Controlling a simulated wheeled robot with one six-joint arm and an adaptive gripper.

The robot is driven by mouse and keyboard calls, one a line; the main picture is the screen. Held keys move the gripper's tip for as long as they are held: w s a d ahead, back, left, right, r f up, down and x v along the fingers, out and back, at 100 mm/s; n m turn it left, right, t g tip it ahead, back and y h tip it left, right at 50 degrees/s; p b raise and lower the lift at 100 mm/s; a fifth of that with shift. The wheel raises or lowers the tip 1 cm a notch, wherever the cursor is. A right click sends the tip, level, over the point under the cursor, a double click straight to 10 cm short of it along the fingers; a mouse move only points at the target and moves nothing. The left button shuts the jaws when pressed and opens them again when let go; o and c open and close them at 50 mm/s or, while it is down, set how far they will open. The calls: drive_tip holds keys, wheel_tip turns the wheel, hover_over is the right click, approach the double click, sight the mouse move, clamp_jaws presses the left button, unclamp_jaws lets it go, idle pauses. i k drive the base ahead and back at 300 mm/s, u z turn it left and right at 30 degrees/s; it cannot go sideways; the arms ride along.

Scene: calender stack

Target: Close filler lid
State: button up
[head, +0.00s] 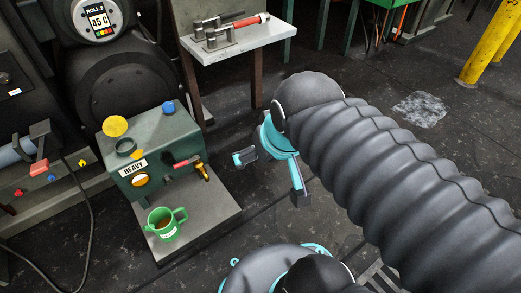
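A green box (165,148) labelled HEAVY stands on a grey plate left of centre in the head view. On its top is a dark round filler neck (125,147), its opening uncovered. A yellow round filler lid (115,126) stands raised at the back of the neck. My gripper (272,178) is to the right of the box, apart from it. Its teal fingers are spread wide, and nothing shows between them.
A blue cap (168,107) sits on the box top. A red-handled lever and a brass tap (201,171) project from its right front. A green jug (165,223) with brown liquid stands on the plate (215,208). A white side table (240,43) stands behind.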

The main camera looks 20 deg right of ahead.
sight(113, 126)
drive_tip(key=z, duration=0.05)
drive_tip(key=k, duration=1.05)
drive_tip(key=u, duration=0.8)
drive_tip(key=i, duration=1.55)
drive_tip(key=z, duration=0.85)
